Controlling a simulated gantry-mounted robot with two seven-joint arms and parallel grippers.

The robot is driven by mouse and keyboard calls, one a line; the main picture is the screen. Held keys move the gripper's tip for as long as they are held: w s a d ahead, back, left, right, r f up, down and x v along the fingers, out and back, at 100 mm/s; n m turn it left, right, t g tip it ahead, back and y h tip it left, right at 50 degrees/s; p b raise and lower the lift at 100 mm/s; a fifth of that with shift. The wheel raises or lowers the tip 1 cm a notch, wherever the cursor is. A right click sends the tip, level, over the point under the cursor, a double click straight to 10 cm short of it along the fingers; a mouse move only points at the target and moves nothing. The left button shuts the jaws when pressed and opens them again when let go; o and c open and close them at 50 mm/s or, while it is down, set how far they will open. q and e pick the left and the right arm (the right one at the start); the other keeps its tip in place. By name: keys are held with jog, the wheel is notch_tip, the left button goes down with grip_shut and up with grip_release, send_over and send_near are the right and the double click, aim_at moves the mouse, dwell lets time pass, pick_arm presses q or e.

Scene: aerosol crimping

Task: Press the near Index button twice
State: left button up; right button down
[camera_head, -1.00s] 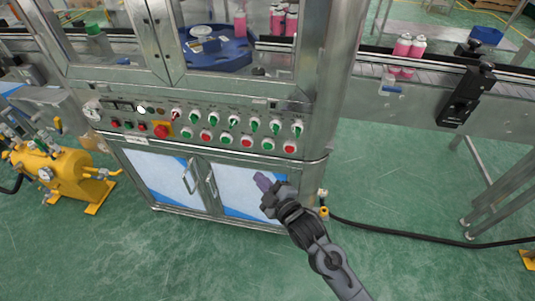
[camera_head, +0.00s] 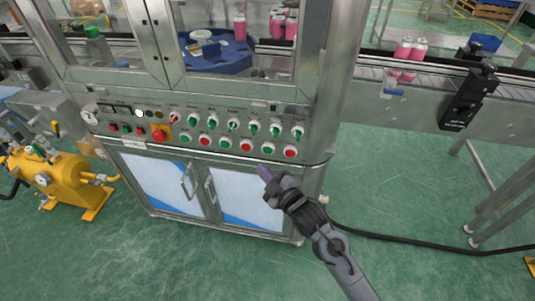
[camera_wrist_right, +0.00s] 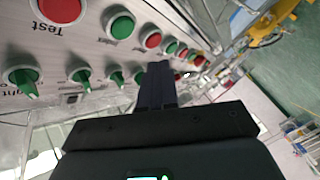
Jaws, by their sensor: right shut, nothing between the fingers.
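The control panel (camera_head: 150,128) on the machine front carries a lower row of green and red push buttons. Its right end has a green button (camera_head: 268,148) and a red button (camera_head: 290,152). In the right wrist view, the shut fingers (camera_wrist_right: 157,75) point along the button row. A red button (camera_wrist_right: 62,8) with an upside-down "Test" label and a green button (camera_wrist_right: 120,25) are beside them. My left gripper is not in view.
Green selector switches (camera_head: 232,124) line the row above the buttons. A red emergency stop (camera_head: 160,134) sits at the panel's left. Cabinet doors (camera_head: 240,195) are below. A conveyor (camera_head: 400,70) with pink cans runs to the right. A yellow tank (camera_head: 58,173) stands at left.

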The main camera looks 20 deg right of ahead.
aim_at(268, 150)
jog(key=shift+w+d, duration=0.6)
jog(key=shift+w, duration=0.3)
jog(key=shift+w+d, duration=0.55)
jog(key=shift+w, duration=0.35)
dwell(0.9)
jog(key=shift+w+d+p, duration=0.25)
jog(key=shift+w+p, duration=0.05)
jog(key=shift+w, duration=0.05)
dwell(0.4)
